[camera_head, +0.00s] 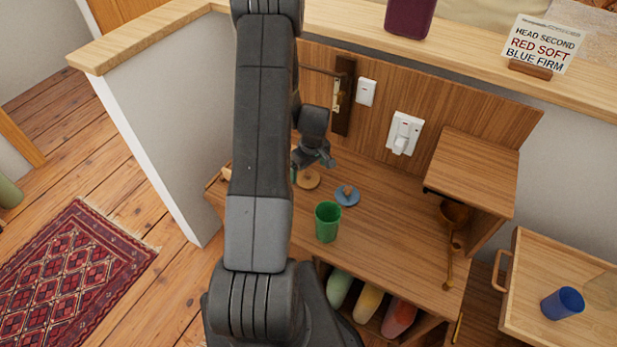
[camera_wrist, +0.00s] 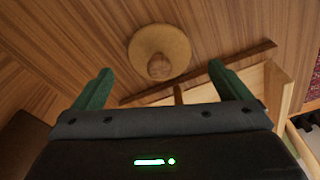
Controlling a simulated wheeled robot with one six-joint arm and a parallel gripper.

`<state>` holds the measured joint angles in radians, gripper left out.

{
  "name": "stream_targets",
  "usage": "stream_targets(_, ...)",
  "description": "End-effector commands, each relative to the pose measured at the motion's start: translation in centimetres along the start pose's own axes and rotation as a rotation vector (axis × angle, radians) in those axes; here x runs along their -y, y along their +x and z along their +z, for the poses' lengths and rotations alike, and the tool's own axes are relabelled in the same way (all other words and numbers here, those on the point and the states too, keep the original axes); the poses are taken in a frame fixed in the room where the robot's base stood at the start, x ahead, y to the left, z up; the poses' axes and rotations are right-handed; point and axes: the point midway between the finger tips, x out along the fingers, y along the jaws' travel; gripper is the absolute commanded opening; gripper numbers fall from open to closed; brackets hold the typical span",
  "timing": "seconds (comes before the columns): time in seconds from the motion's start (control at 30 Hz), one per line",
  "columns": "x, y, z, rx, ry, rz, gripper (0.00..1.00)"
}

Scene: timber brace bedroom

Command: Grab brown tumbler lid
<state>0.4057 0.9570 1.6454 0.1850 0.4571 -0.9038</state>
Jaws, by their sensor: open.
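The brown tumbler lid (camera_head: 309,179) lies on the wooden desk top near the wall, partly hidden by my gripper in the head view. In the wrist view the lid (camera_wrist: 160,50) is a round tan disc with a knob on top, ahead of and between my two green fingers. My gripper (camera_wrist: 160,85) is open, with nothing between its fingers. In the head view my gripper (camera_head: 303,172) hangs over the desk at the lid.
A green tumbler (camera_head: 327,222) stands nearer the desk's front. A wooden shelf box (camera_head: 473,170) and a ladle (camera_head: 451,250) are to the right. A blue tumbler (camera_head: 562,303) stands in the open drawer (camera_head: 520,290).

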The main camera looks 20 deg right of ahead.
Motion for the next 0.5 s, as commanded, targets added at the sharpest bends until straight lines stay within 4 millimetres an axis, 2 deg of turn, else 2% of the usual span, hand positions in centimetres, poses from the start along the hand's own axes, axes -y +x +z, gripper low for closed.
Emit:
stream_targets(0.2, -0.1, 2.4, 0.1, 0.001, 0.0, -0.001, 0.96)
stream_targets(0.5, -0.1, 2.9, 0.1, -0.001, 0.0, 0.0, 0.96)
